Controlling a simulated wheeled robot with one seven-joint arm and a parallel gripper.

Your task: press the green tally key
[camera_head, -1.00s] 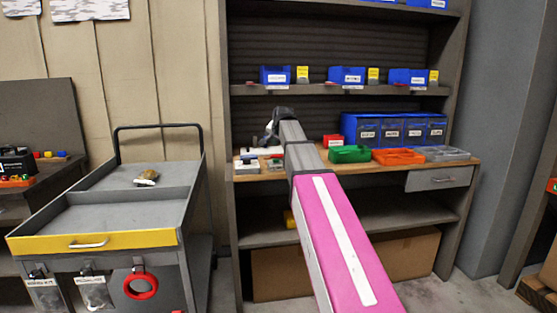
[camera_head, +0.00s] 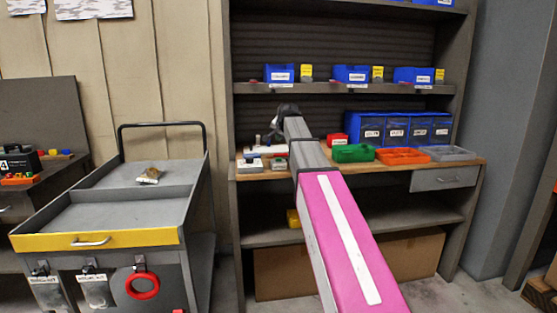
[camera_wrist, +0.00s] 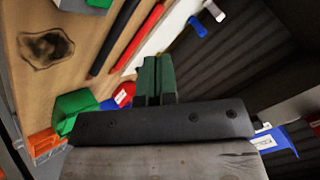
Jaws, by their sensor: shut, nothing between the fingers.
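My gripper (camera_wrist: 156,82) shows in the wrist view with its dark green fingers together and nothing between them. In the head view my gripper (camera_head: 276,134) hangs at the end of my arm above the left part of the workbench (camera_head: 305,164). Small pale devices (camera_head: 250,165) sit on the bench below and beside it. I cannot make out the green tally key in either view. In the wrist view a pale object (camera_wrist: 172,32) lies behind the fingers, partly hidden by them. I cannot tell whether the fingertips touch anything.
A green bin (camera_head: 353,153), an orange tray (camera_head: 402,156) and a red box (camera_head: 337,140) stand to the right on the bench. Blue drawers (camera_head: 397,130) stand behind. In the wrist view black and red rods (camera_wrist: 138,38) lie near a dark stain (camera_wrist: 46,48).

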